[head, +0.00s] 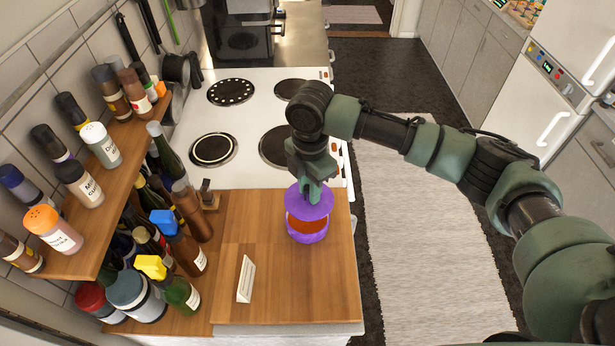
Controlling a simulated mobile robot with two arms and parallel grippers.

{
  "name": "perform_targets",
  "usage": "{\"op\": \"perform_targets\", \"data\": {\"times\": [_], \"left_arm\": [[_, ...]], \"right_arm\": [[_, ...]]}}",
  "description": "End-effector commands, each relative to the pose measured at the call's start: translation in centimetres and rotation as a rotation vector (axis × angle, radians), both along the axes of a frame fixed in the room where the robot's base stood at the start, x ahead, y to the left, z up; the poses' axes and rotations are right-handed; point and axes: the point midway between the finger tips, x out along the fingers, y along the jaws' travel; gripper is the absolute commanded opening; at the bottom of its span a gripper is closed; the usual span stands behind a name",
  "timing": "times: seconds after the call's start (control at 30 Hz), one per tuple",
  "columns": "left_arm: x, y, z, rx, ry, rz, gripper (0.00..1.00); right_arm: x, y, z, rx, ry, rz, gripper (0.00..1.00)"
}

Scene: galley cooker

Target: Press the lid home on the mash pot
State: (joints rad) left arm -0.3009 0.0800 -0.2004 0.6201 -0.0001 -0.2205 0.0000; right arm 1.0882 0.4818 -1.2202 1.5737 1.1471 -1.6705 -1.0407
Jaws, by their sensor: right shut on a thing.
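The mash pot (307,236) is purple and stands on the wooden counter near its right edge, just in front of the cooker. A purple lid (297,205) is over it, with an orange band showing between lid and lower purple rim. My left gripper is not in view.
A white cooker (235,178) with round hotplates lies behind the pot. A small white card (246,278) stands on the wooden counter (300,290) to its left. Several bottles and a spice shelf (95,225) crowd the left. Counter in front of the pot is clear.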

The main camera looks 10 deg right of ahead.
Motion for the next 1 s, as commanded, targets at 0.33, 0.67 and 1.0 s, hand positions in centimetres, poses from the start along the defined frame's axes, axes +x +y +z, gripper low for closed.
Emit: {"op": "perform_targets", "data": {"times": [0.33,0.67,1.0], "left_arm": [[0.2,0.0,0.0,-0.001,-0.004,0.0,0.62],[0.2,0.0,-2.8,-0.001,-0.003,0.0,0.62],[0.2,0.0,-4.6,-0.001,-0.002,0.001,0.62]], "right_arm": [[0.6,0.4,-0.5,-0.005,-0.001,0.121,0.0],[0.5,0.3,-2.9,-0.005,-0.001,0.118,0.0],[0.5,0.4,-5.5,-0.005,0.0,0.118,0.0]]}}
